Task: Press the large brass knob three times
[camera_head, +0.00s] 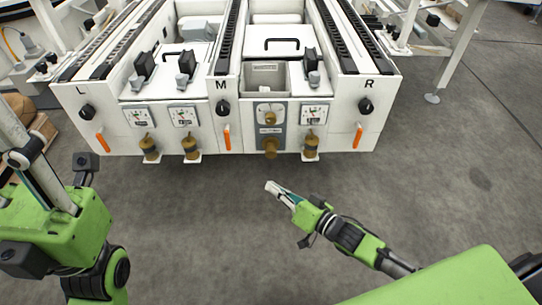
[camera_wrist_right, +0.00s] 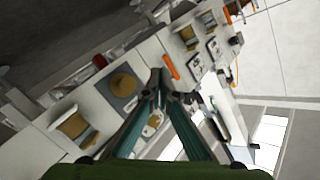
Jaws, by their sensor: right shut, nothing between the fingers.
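The large brass knob (camera_head: 270,148) sticks out low on the grey panel (camera_head: 283,136) in the middle of the white console's front. In the right wrist view the knob (camera_wrist_right: 122,86) shows as a round brass face on that panel, left of the fingertips. My right gripper (camera_head: 269,185) is shut and empty. In the head view its tips appear below the knob, with a gap between them; no contact shows.
An open grey bin (camera_head: 265,76) lies above the panel. The floor before the console is clear.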

